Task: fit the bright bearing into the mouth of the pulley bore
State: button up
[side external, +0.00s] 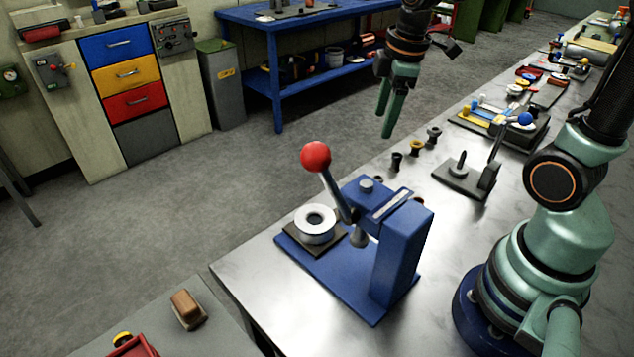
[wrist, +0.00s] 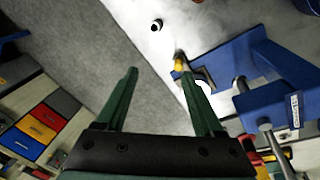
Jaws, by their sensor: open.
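My gripper (side external: 385,124) is open and empty, in the air to the upper left of a row of small flanged pieces on the bench. Its two green fingers stand apart in the wrist view (wrist: 158,74). The brightest of the row is a brass-yellow bearing (side external: 415,149); a yellow piece also shows beside the right fingertip in the wrist view (wrist: 179,62). The pulley (side external: 315,223), a silver ring with a dark open bore, lies flat on a black plate on the blue press. In the wrist view the right finger hides part of it.
Dark flanged pieces (side external: 397,161) and (side external: 434,135) flank the brass one. The blue press (side external: 400,250) has a lever with a red ball (side external: 316,156) rising beside the pulley. A grey fixture (side external: 466,178) with a post stands right of the row. Bare metal bench lies between.

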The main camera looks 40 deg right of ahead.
jog(key=w+d+f+n+g, duration=0.2)
jog(key=d+f+n, duration=0.2)
jog(key=f+n, duration=0.2)
send_over(378, 177)
jog(key=f, duration=0.6)
jog(key=shift+s+a, duration=0.15)
jog(key=shift+s, duration=0.1)
jog(key=shift+w+f, duration=0.15)
jog(key=shift+f, duration=1.25)
jog(key=shift+w+f, duration=0.1)
jog(key=shift+f, duration=1.3)
grip_shut()
